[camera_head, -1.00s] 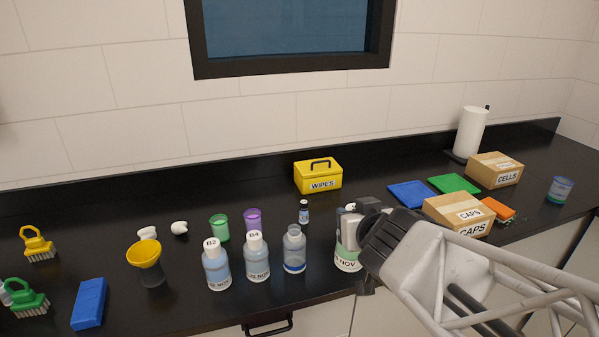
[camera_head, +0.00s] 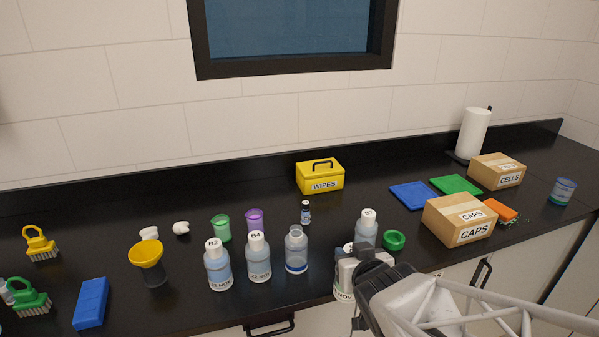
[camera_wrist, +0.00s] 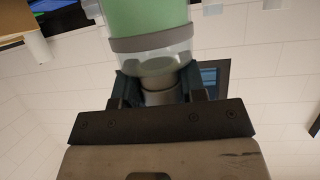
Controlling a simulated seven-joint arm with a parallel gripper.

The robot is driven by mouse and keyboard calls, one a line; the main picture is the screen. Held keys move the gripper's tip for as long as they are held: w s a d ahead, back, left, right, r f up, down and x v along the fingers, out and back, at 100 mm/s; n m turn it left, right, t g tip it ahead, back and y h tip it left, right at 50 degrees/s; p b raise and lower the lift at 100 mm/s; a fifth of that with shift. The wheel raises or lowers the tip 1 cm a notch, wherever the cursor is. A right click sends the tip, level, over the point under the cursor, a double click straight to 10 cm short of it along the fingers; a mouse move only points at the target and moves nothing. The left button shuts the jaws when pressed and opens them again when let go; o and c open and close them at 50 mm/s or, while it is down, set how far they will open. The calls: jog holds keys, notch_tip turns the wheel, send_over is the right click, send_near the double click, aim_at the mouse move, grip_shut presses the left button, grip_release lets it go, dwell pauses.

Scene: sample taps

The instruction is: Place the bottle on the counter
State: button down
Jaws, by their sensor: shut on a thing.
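My gripper (camera_head: 352,266) is shut on the neck of a clear bottle (camera_head: 343,293) with a white date label, at the front edge of the counter (camera_head: 200,312). The wrist view shows the fingers (camera_wrist: 160,88) around the neck and the green-filled body of the bottle (camera_wrist: 150,22). In the head view, my gripper hides much of the bottle, and I cannot tell whether its base touches the counter. A capped bottle (camera_head: 366,231) stands just behind my gripper.
Capped bottles B2 (camera_head: 218,268) and B4 (camera_head: 258,262) and an open bottle (camera_head: 296,253) stand to the left. A green ring (camera_head: 393,240) lies to the right, before the CAPS box (camera_head: 458,224).

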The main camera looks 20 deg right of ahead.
jog(key=shift+w, duration=0.1)
jog(key=w+d+f, duration=0.1)
jog(key=w+d, duration=0.1)
jog(key=w, duration=1.3)
jog(key=shift+w+d+f, duration=0.25)
jog(key=shift+w+d, duration=0.05)
jog(key=shift+d, duration=0.1)
jog(key=shift+f, duration=1.75)
jog(key=shift+f, duration=0.1)
jog(key=c, duration=0.7)
grip_release()
jog(key=v, duration=1.2)
jog(key=shift+r, duration=0.25)
